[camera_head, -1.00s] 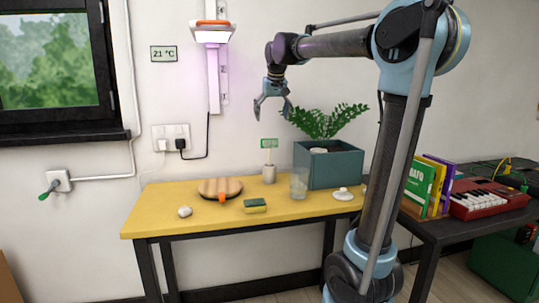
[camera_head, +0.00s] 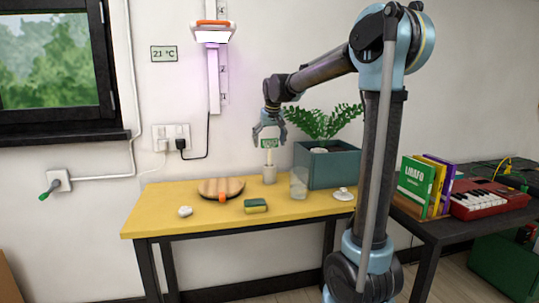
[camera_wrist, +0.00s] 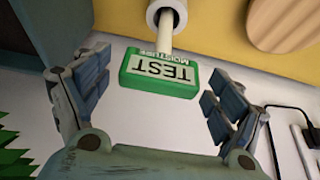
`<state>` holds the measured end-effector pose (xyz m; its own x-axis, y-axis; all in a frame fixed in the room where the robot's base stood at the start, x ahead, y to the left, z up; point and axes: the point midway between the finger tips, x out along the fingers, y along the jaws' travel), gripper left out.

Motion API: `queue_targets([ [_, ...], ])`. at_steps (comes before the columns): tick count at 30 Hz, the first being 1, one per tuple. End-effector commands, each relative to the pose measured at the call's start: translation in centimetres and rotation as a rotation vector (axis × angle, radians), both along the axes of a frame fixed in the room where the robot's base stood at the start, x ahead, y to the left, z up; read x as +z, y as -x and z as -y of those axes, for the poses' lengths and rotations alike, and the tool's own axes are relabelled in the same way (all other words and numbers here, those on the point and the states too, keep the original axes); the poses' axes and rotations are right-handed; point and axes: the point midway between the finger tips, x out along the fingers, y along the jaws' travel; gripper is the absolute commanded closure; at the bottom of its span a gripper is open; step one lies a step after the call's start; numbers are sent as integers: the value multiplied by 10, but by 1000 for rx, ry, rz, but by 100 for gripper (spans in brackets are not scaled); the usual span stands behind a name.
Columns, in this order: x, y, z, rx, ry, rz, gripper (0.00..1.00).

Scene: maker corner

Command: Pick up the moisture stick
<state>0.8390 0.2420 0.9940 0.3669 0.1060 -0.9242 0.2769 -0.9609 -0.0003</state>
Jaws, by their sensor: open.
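The moisture stick (camera_head: 269,145) has a green-framed tag and a pale stem, and stands upright in a small grey-white holder (camera_head: 270,174) on the yellow table. In the wrist view its tag (camera_wrist: 160,73), reading "TEST MOISTURE", faces the camera, with the stem running into the round holder (camera_wrist: 167,17). My gripper (camera_head: 269,136) is open just above and around the level of the tag. In the wrist view my gripper's fingers (camera_wrist: 155,95) are spread on either side of the tag, with gaps; no contact shows.
A teal planter (camera_head: 333,168) with a fern stands close to the right, and a clear glass (camera_head: 299,184) is in front of it. A round wooden board (camera_head: 222,187), a sponge (camera_head: 255,206) and a pale stone-like object (camera_head: 185,211) lie on the yellow table (camera_head: 160,195).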

Motion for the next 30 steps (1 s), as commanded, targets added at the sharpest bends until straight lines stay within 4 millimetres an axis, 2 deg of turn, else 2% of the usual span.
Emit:
queue_targets([
  [7, -30, -12, -2, -1, 0, 0, 13],
  [17, -36, -14, -3, -1, 0, 0, 13],
  [24, -36, -14, -3, 0, 0, 0, 62],
  [30, -36, -14, -3, 0, 0, 0, 63],
])
